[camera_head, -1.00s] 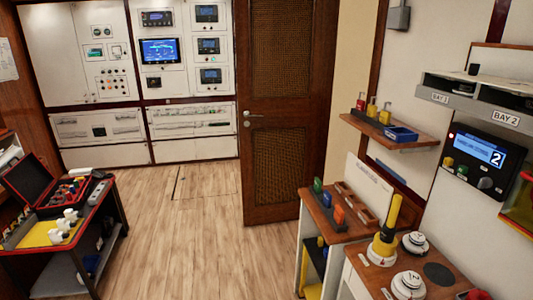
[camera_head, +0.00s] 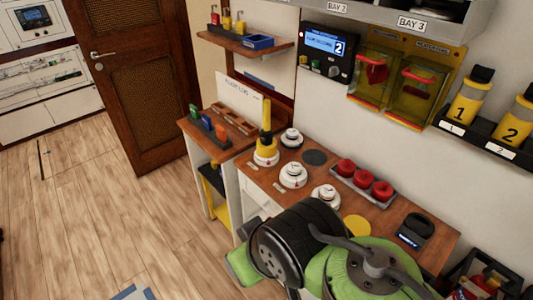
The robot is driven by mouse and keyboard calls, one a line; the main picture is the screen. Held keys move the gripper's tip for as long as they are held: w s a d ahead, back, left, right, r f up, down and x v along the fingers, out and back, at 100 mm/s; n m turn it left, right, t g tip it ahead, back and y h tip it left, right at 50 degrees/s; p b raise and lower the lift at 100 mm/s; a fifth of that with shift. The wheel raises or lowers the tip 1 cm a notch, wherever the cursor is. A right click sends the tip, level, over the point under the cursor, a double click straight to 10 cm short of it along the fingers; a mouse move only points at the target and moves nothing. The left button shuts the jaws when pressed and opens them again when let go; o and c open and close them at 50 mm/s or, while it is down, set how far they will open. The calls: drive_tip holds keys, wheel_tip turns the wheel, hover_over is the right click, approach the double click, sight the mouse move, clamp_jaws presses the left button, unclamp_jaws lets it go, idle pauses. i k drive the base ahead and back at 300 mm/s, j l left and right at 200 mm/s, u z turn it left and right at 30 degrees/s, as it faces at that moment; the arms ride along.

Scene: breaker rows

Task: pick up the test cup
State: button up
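No label in view reads test cup. The likeliest match is a yellow upright piece (camera_head: 266,149) with a tall handle and a pale base, standing at the left of the wooden bench top (camera_head: 330,215); I cannot be sure of this. Two yellow canisters with black tops, marked 1 (camera_head: 466,103) and 2 (camera_head: 513,121), stand in a wall rack at the right. My green and black arm covers the lower middle of the view, in front of the bench. My gripper's fingertips cannot be made out.
White round detectors (camera_head: 293,175) stand near the yellow piece. Red knobs in a grey tray (camera_head: 362,183) and a dark device (camera_head: 415,231) lie farther right.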

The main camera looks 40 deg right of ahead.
sight(266, 144)
drive_tip(key=i+j+z, duration=0.15)
drive_tip(key=i+z, duration=0.2)
drive_tip(key=i, duration=0.15)
drive_tip(key=i+j+z, duration=0.75)
drive_tip(key=i, duration=0.2)
